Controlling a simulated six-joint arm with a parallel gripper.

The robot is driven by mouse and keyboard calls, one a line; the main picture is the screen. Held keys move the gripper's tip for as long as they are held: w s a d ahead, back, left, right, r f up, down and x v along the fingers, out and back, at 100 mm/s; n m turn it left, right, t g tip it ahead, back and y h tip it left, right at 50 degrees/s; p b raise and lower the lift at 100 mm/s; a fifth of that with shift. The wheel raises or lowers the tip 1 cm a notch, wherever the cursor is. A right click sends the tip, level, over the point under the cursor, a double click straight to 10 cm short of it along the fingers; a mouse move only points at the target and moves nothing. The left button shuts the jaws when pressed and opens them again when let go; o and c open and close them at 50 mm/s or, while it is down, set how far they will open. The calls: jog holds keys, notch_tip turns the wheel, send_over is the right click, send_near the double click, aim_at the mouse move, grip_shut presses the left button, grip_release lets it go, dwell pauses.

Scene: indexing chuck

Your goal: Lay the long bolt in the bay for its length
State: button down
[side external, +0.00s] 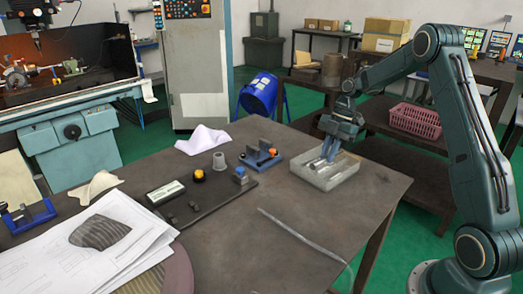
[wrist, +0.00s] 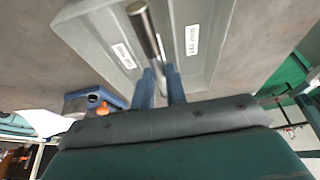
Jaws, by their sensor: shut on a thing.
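My gripper (wrist: 162,76) is shut on the long bolt (wrist: 148,32), a grey metal rod that points away from the fingers in the wrist view. The bolt's near part is hidden between the blue fingers. Behind it is the grey tray (wrist: 208,62), with a white label on either side of the bolt; their print is too small or turned to read surely. In the side view my gripper (side external: 331,150) points down into the tray (side external: 327,187) at the table's right end. I cannot tell whether the bolt touches the tray floor.
A blue fixture with an orange knob (side external: 271,153) stands just left of the tray. A dark plate with small parts (side external: 200,200), a white cloth (side external: 203,140) and papers (side external: 90,250) lie further left. The right front is mostly clear.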

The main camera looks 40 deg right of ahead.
dwell(0.4)
jog(key=c, duration=1.3)
grip_release()
jog(key=shift+c, duration=0.2)
jog(key=shift+v, duration=3.75)
